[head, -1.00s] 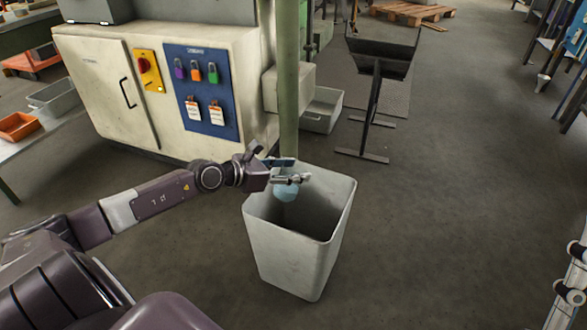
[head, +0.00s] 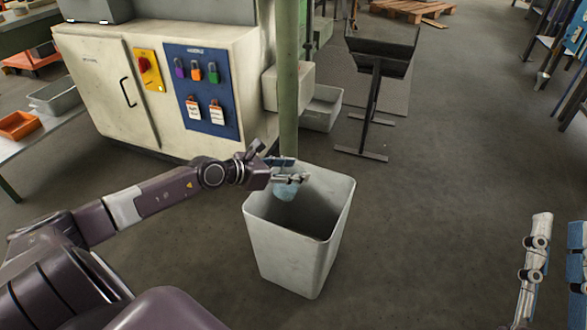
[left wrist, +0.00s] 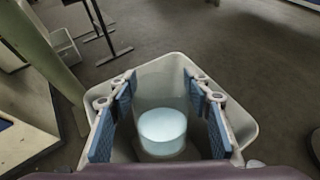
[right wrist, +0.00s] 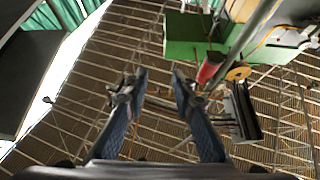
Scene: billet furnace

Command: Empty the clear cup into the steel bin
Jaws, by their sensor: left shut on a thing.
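The clear cup (head: 286,190) is held over the mouth of the steel bin (head: 290,255), near its back left rim. In the left wrist view the cup (left wrist: 162,100) is see-through, with a pale blue-white bottom or contents (left wrist: 162,128); I cannot tell which. My left gripper (head: 291,171) is shut on it, with blue pads on both sides in the left wrist view (left wrist: 160,78). I cannot tell how much the cup tilts. The part of the bin's inside that shows looks dark and empty. My right gripper (head: 559,220) is open and empty at the lower right, pointing up.
A green post (head: 288,80) stands just behind the bin. A cream cabinet (head: 110,85) with a blue lock board (head: 203,92) is behind the left arm. A black stand (head: 375,90) and grey crate (head: 322,108) are farther back. Floor right of the bin is clear.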

